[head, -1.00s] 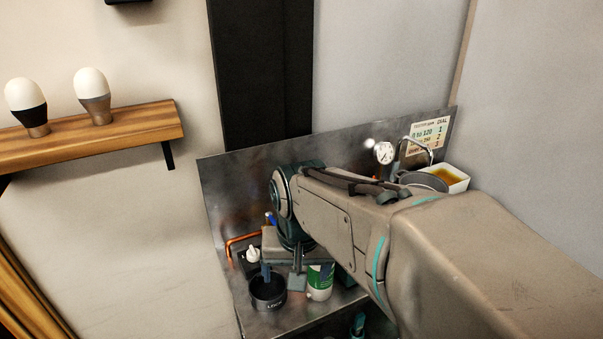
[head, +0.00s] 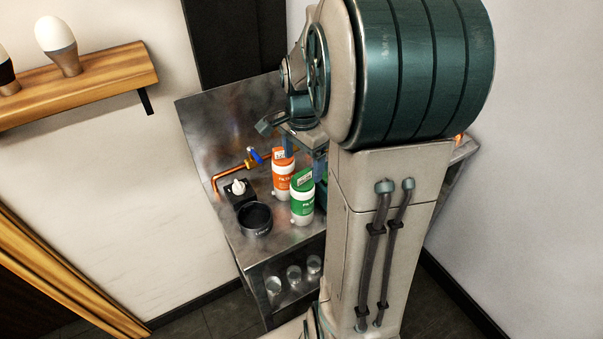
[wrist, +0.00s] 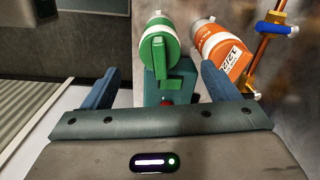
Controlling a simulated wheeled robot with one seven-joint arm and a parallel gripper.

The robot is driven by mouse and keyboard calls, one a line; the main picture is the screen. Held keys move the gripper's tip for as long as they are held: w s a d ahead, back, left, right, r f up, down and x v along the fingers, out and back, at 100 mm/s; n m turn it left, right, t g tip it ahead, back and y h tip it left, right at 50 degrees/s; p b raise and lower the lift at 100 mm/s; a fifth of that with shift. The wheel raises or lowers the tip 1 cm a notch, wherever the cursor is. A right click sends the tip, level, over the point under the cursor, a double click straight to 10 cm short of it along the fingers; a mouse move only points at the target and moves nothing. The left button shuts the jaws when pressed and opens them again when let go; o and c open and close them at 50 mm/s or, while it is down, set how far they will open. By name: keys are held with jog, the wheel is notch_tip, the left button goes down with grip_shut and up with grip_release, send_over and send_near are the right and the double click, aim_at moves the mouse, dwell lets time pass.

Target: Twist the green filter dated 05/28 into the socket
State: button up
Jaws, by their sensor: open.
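A green filter (head: 302,205) with a white band and a label stands on the metal counter; its date is too small to read. A green filter (wrist: 158,42) also shows in the wrist view, ahead of and between my fingers, above a teal block. An orange filter (head: 283,172) stands beside the green one, and at right in the wrist view (wrist: 222,48). My gripper (head: 318,165) is open and empty, right of the filters and partly hidden by my arm; its blue fingers spread wide in the wrist view (wrist: 157,82). I cannot identify the socket for certain.
A black round cup (head: 255,220) and a black box with a white knob (head: 239,189) are on the left of the counter. A copper pipe with a blue valve (head: 256,156) runs along the back panel. Several metal cups (head: 293,273) stand on the shelf below.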

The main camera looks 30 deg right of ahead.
aim_at(302, 172)
notch_tip(302, 172, down, 7)
jog(key=shift+r, duration=0.2)
jog(key=c, duration=1.3)
jog(key=o, duration=0.4)
jog(key=shift+c, duration=0.8)
jog(key=shift+r+p, duration=2.05)
jog(key=shift+r, duration=0.5)
